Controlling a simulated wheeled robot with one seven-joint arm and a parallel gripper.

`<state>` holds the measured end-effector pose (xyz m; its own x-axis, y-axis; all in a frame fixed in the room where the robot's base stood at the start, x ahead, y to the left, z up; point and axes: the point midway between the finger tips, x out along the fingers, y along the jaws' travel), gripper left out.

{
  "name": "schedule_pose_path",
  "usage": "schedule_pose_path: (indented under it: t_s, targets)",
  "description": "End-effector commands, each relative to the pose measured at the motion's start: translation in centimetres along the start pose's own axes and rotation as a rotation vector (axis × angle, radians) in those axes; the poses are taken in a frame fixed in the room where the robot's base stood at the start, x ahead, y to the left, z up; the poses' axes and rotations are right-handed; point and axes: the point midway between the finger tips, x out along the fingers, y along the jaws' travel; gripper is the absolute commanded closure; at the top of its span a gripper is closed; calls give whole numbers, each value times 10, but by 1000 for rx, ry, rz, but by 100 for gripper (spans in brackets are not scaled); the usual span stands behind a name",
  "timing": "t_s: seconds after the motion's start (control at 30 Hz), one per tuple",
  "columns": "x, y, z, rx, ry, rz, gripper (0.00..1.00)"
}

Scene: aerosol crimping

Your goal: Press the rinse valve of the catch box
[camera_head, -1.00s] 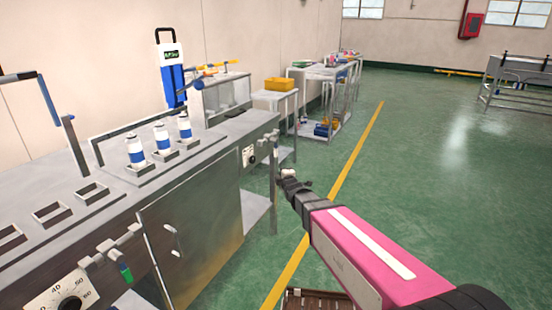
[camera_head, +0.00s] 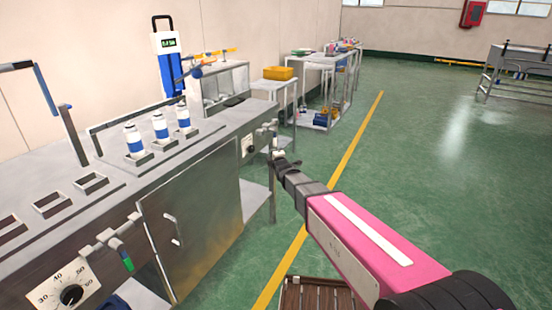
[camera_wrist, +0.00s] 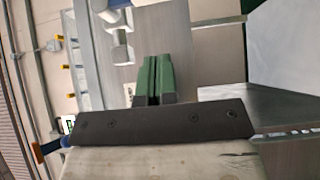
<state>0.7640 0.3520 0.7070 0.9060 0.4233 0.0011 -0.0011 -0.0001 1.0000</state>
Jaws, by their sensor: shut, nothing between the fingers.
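My gripper (camera_head: 280,158) reaches to the right end of the steel bench. In the wrist view its green fingers (camera_wrist: 153,78) are pressed together and empty. A grey pipe valve (camera_wrist: 120,44) with a blue end (camera_wrist: 110,6) lies beside the fingertips in the wrist view, apart from them. In the head view the pipe fitting (camera_head: 273,128) on the bench front is small, just above my gripper. I cannot tell for sure which part is the rinse valve. A box with a clear front (camera_head: 226,86) at the far end of the bench may be the catch box.
White-and-blue cans (camera_head: 160,127) stand in holders on the bench top (camera_head: 125,185). A slatted wooden crate (camera_head: 318,296) is on the floor below my arm.

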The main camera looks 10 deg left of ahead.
Motion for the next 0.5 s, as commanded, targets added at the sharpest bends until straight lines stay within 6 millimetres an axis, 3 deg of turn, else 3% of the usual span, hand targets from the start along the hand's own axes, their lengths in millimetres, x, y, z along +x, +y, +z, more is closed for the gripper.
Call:
schedule_pose_path:
  t_s: [0.03, 0.2, 0.5]
  targets:
    - [15, -1, 0, 0, 0, 0, 100]
    - [45, -1, 0, 0, 0, -1, 100]
    - [66, -1, 25, -1, -1, -2, 100]
